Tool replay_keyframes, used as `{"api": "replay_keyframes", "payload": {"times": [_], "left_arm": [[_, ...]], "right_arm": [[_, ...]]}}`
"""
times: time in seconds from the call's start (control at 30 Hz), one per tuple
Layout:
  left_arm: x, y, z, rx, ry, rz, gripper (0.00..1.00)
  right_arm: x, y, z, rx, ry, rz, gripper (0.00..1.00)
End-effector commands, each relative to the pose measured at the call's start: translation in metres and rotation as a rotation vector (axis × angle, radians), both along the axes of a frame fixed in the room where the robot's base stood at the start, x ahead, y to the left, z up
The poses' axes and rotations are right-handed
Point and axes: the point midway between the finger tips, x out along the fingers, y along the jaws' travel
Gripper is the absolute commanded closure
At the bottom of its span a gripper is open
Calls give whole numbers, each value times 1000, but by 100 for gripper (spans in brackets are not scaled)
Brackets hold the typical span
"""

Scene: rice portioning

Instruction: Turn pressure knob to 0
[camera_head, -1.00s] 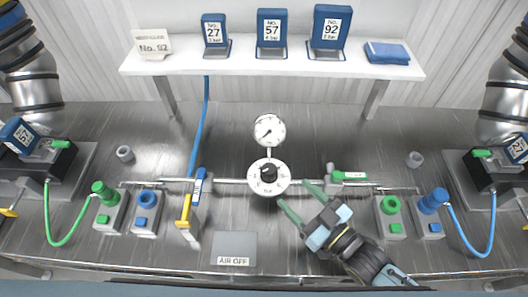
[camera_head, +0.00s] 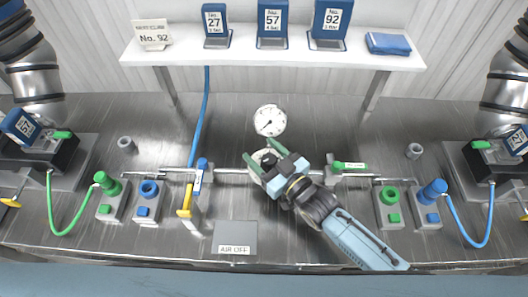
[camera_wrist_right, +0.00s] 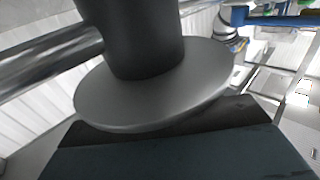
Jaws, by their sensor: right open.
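The pressure knob is a black knob on a round white dial (camera_head: 257,156), mounted on the horizontal pipe at the middle of the bench. Most of the dial is hidden by my right gripper (camera_head: 258,151), so its setting cannot be read. The right gripper is open, with its green fingers on either side of the knob area. I cannot tell whether they touch the knob. The right wrist view shows a dark round shaft (camera_wrist_right: 135,40) and a grey disc (camera_wrist_right: 160,98) very close, above the gripper's body. My left gripper is out of view.
A round pressure gauge (camera_head: 269,120) stands just behind the knob. A yellow-handled lever (camera_head: 187,200) is to the left, and an AIR OFF plate (camera_head: 235,238) lies in front. Numbered blue boxes stand on the white shelf (camera_head: 270,62).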

Motion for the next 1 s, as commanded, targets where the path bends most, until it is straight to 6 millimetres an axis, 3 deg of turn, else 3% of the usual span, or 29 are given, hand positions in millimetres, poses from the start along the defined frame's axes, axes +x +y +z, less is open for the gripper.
{"api": "replay_keyframes", "payload": {"times": [0.1, 0.43, 1.0], "left_arm": [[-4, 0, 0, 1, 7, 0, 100], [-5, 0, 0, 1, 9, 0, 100], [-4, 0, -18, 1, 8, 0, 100]], "right_arm": [[0, 0, 0, 0, 0, 0, 42], [0, 0, 0, 0, 0, 0, 84], [-3, 4, 1, 0, -8, 246, 84]]}}
